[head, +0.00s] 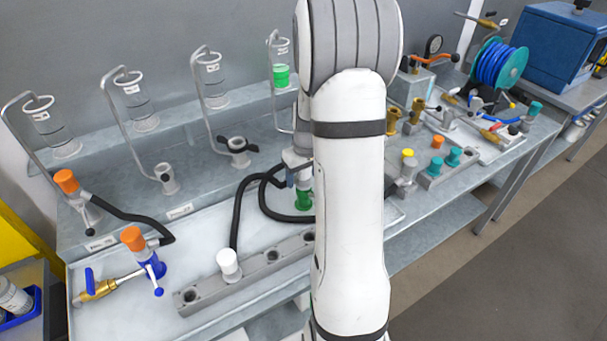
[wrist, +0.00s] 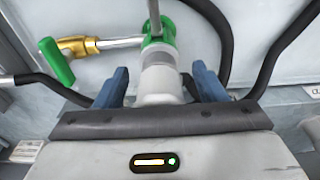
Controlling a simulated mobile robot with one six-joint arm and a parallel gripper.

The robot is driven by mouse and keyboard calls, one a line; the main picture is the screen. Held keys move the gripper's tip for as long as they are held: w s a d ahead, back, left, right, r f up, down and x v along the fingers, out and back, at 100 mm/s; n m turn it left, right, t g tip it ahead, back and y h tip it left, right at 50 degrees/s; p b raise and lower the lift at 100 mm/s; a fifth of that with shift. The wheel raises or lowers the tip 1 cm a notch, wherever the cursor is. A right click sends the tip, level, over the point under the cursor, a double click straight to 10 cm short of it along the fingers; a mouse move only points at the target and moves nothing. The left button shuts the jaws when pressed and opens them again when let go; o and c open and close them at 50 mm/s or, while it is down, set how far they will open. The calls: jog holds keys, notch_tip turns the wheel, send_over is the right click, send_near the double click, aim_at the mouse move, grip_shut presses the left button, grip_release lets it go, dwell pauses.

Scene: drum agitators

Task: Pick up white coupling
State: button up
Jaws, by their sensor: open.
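In the wrist view, a white coupling (wrist: 160,82) stands between the two blue fingers of my gripper (wrist: 160,88). My gripper is open, with a gap to the coupling on each side. A green valve body (wrist: 158,45) with a brass fitting is directly beyond the coupling and looks joined to it. In the head view, a green part (head: 303,199) shows beside my arm, below the gripper. My arm hides most of the gripper and that coupling there.
Orange couplings (head: 132,238) sit at the left, one on a blue valve. Black hoses (head: 236,215) loop close to the gripper. Glass cylinders (head: 135,100) on hooked stands line the back. The grey block (head: 270,272) with empty holes lies at the front.

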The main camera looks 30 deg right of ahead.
jog(key=c, duration=1.3)
jog(key=shift+o, duration=0.2)
jog(key=shift+r, duration=0.1)
notch_tip(320, 180, up, 10)
jog(key=shift+b, duration=0.7)
